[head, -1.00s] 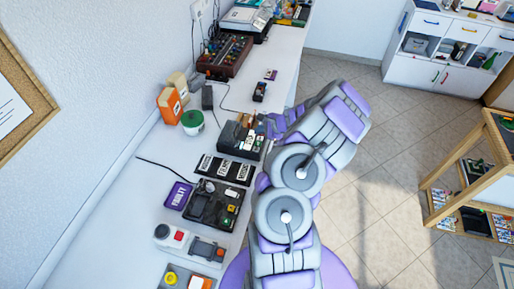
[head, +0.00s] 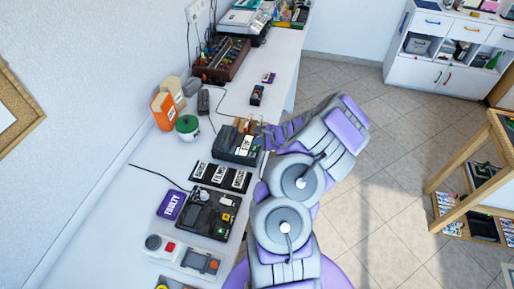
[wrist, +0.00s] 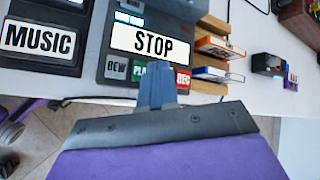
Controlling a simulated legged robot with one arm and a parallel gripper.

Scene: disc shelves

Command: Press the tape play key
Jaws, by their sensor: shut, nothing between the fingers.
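The tape player (head: 236,146) is a dark box on the white bench. In the wrist view it shows a large white STOP label (wrist: 151,43) and a row of small keys at its near edge. These are a grey REW key (wrist: 116,69), a green PLAY key (wrist: 139,68) and a red REC key (wrist: 183,80). My gripper (wrist: 157,66) is shut and empty, with its tips over the PLAY key and hiding part of it. I cannot tell whether they touch the key. In the head view my gripper (head: 272,136) is at the player's right side.
A label board with MUSIC (wrist: 38,40) lies left of the player. Small boxes in a wooden rack (wrist: 215,50) stand close on its right. A purple FAULTY card (head: 172,205), a black device (head: 208,213) and a green-and-white tub (head: 187,127) share the bench.

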